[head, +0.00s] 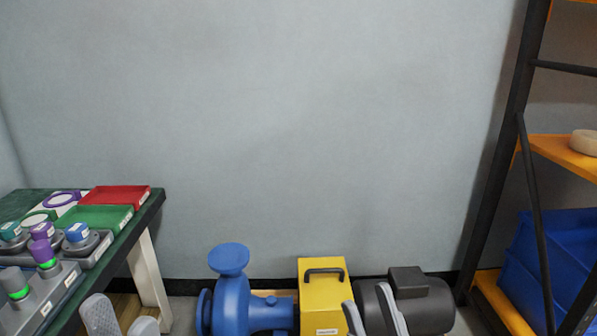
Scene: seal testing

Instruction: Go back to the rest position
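My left gripper (123,319) shows at the bottom edge of the head view, to the right of the green-topped table (146,209). Its two grey fingertips are apart with nothing visible between them. My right gripper (373,315) shows at the bottom edge, right of centre, in front of the yellow and dark parts of the pump unit. Its fingertips are also apart, and I see nothing held. The rest of both grippers lies below the picture.
The table carries a red tray (115,197), a green tray (100,218) and grey fixtures with coloured caps. A blue pump (232,298), yellow box (322,285) and dark motor (425,303) stand by the wall. A shelf rack (508,150) with blue bins (560,250) is at right.

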